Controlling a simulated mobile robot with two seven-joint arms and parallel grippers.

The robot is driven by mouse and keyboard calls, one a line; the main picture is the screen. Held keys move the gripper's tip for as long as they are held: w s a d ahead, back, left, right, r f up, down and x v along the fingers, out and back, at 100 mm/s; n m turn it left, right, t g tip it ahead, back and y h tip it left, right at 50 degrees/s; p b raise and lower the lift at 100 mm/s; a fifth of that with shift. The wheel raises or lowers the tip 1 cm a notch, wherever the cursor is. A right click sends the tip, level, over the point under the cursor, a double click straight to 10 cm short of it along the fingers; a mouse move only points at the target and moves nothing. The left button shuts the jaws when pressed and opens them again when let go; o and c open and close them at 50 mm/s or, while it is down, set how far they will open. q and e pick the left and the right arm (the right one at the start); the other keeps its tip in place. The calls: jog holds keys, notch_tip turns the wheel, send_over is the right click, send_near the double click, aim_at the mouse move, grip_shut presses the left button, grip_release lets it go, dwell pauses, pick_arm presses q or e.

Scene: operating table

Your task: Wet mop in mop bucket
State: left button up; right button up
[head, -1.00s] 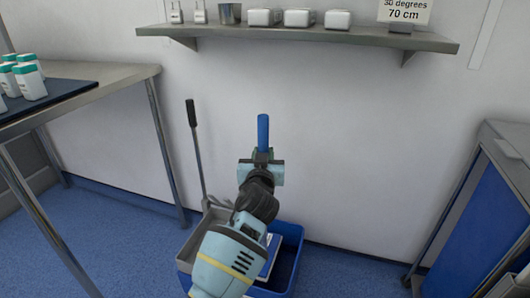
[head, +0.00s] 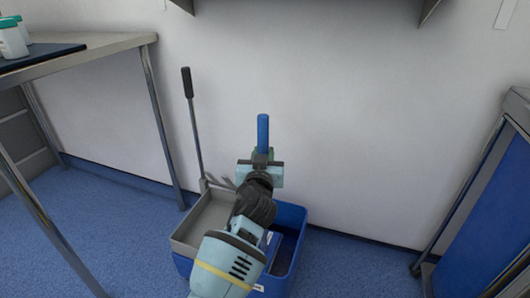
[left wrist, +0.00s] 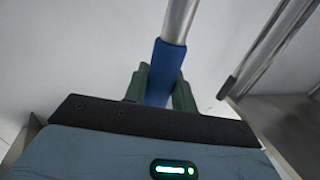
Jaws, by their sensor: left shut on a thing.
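My left gripper (head: 262,158) is shut on the blue grip of the mop handle (head: 263,132), which stands up above the fingers in the head view. In the left wrist view the blue grip (left wrist: 165,70) sits between the two green fingers (left wrist: 158,88), with a metal pole beyond it. The blue mop bucket (head: 296,232) stands on the floor below, with a grey wringer (head: 196,226) at its left side. My left arm hides part of the bucket and the lower mop, so I cannot tell where the mop head is. My right gripper is not in view.
The wringer's lever (head: 194,120) with a black grip rises left of the handle. A metal table (head: 110,44) stands at the left and a blue-sided cart (head: 490,210) at the right. The wall (head: 350,110) is close behind. Blue floor is free right of the bucket.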

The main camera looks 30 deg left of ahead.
pick_arm(q)
notch_tip(320, 180, down, 5)
jog(key=b, duration=0.4)
jog(key=shift+f, duration=0.1)
notch_tip(320, 180, down, 3)
jog(key=b, duration=0.3)
jog(key=shift+f, duration=0.1)
dwell(0.4)
jog(key=shift+f, duration=0.35)
dwell(0.5)
jog(key=shift+f, duration=0.1)
dwell(0.5)
